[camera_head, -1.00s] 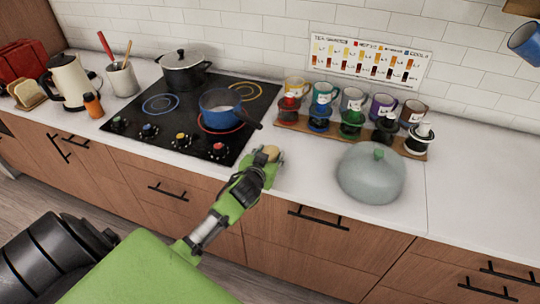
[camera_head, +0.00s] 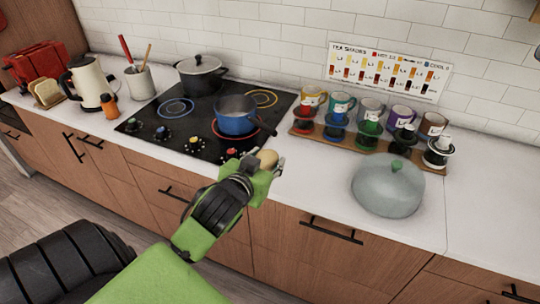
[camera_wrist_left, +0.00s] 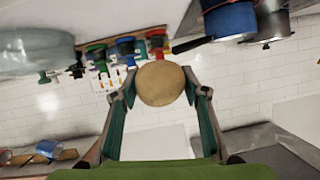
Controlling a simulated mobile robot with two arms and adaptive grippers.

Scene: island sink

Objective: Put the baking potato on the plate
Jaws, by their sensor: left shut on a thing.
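My left gripper (camera_head: 266,166) is shut on the tan, rounded baking potato (camera_head: 267,158), in front of the stove's right corner near the counter's front edge. In the left wrist view the potato (camera_wrist_left: 161,83) sits between the two fingertips. A grey-green domed cover with a green knob (camera_head: 388,187) stands on the counter to the right. No plate can be made out; whether one is under the cover I cannot tell. My right gripper is not in view.
The black stove (camera_head: 190,140) holds a blue pot (camera_head: 236,122) and a dark lidded pot (camera_head: 200,85) behind my left gripper. A wooden rack (camera_head: 360,148) with several mugs stands along the wall. The counter at far right (camera_head: 490,200) is clear.

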